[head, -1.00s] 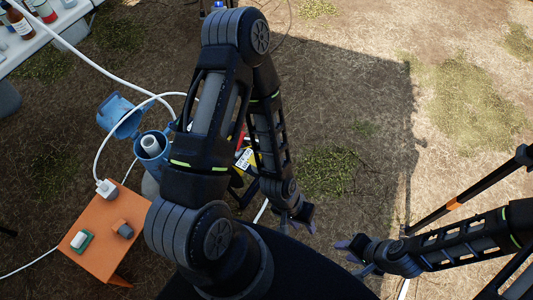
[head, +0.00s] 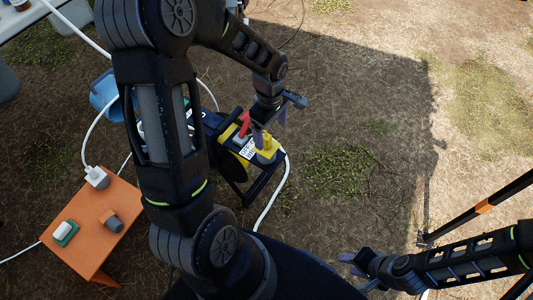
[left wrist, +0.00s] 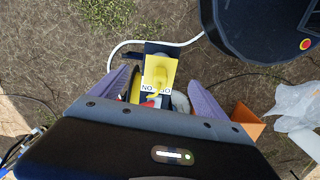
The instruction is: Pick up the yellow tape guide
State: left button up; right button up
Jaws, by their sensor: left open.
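The yellow tape guide (head: 266,146) sits on the near right end of a dark reel frame (head: 262,186). In the left wrist view it is a yellow plate (left wrist: 163,70) with a raised middle, white labels at its lower edge. My left gripper (head: 270,127) is open just above it, pointing down. In the left wrist view its purple fingers (left wrist: 160,92) stand on either side of the yellow piece with gaps, not gripping it. My right gripper (head: 352,264) is low at the right, apart from the reel; its finger opening is unclear.
A red handle (head: 244,124) stands close beside the guide. A white hose (head: 272,196) runs along the frame's right. An orange table (head: 88,228) with small blocks is at left, a blue container (head: 104,92) behind it. Bare ground lies right of the reel.

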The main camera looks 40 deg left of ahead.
aim_at(266, 142)
pick_arm(q)
jog(key=shift+a+r+n, duration=0.35)
jog(key=shift+a+n, duration=0.15)
jog(key=shift+a, duration=0.2)
jog(key=shift+f, duration=0.1)
jog(key=shift+f, duration=1.25)
jog(key=shift+s, duration=0.1)
notch_tip(266, 142, down, 5)
jog(key=shift+f+b, duration=0.1)
jog(key=shift+b, duration=0.55)
jog(key=shift+c, duration=0.3)
jog(key=c, duration=1.4)
